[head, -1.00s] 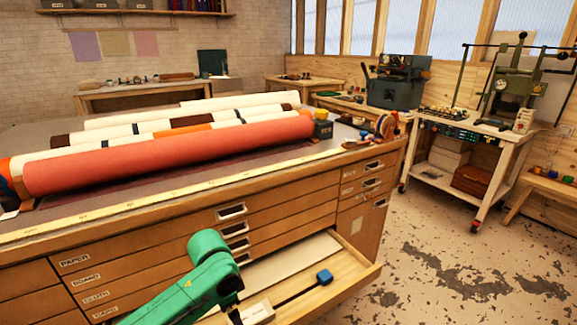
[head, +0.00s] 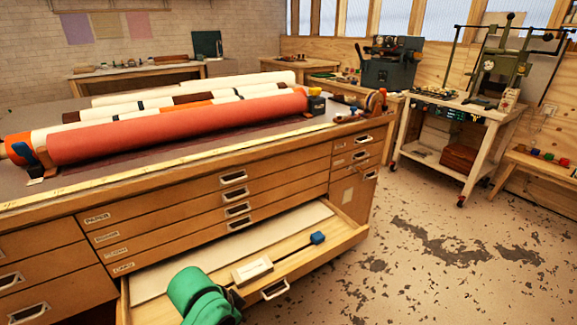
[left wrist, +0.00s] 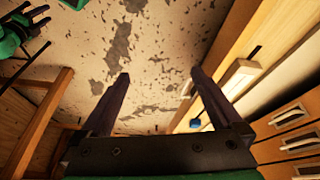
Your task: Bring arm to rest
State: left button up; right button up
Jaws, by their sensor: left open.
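My left arm (head: 200,296) shows as a green, foreshortened link at the bottom of the head view, in front of the open drawer; its fingertips are hidden there. In the left wrist view my left gripper (left wrist: 160,86) is open, its two dark fingers wide apart with nothing between them. Beyond them are the floor and the open drawer's edge.
A red roll (head: 180,127) and paler rolls lie on top. A white cart (head: 478,188) stands right; the floor (head: 430,270) between is clear.

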pick_arm(q)
jog(key=s+a+f+n+y, duration=0.3)
jog(key=s+a+n, duration=0.4)
jog(key=s+a, duration=0.5)
notch_tip(320, 180, down, 15)
jog(key=a+p, duration=0.1)
jog(key=p, duration=0.5)
jog(key=s+a+f+p, duration=0.1)
jog(key=s+f+p, duration=0.1)
jog(key=s+f, duration=0.3)
jog(key=s+a+f+g+p, duration=0.1)
jog(key=s+f, duration=0.5)
jog(key=s, duration=0.6)
jog(key=shift+s+a+f+m+g+p, duration=0.2)
jog(key=shift+s+a+m+g+p, duration=0.25)
jog(key=shift+p, duration=0.55)
